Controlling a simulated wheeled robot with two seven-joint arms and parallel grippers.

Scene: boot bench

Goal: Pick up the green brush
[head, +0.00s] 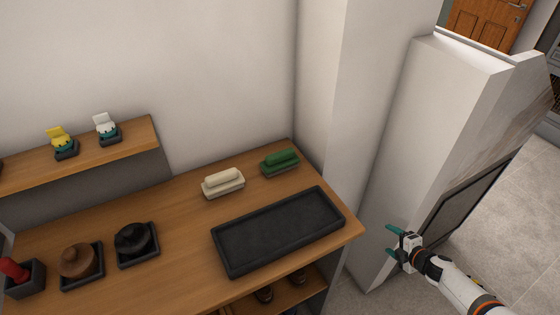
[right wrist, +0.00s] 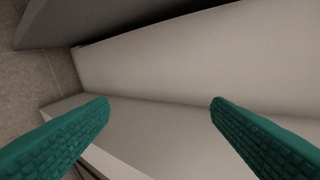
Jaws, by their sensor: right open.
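The green brush (head: 281,162) lies at the back right of the wooden bench top in the head view, near the wall corner. My right gripper (head: 390,241) is open and empty, to the right of the bench and well apart from the brush, in front of a white wall block. In the right wrist view its two teal fingers (right wrist: 160,105) are spread wide with only pale wall surfaces beyond them. The brush does not show in the right wrist view. My left gripper is not in view.
A cream brush (head: 223,184) lies left of the green one. A black tray (head: 228,261) sits in front of both. Round brown (head: 76,260) and black (head: 132,238) items stand in small trays at left. The white wall block (head: 400,140) rises right of the bench.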

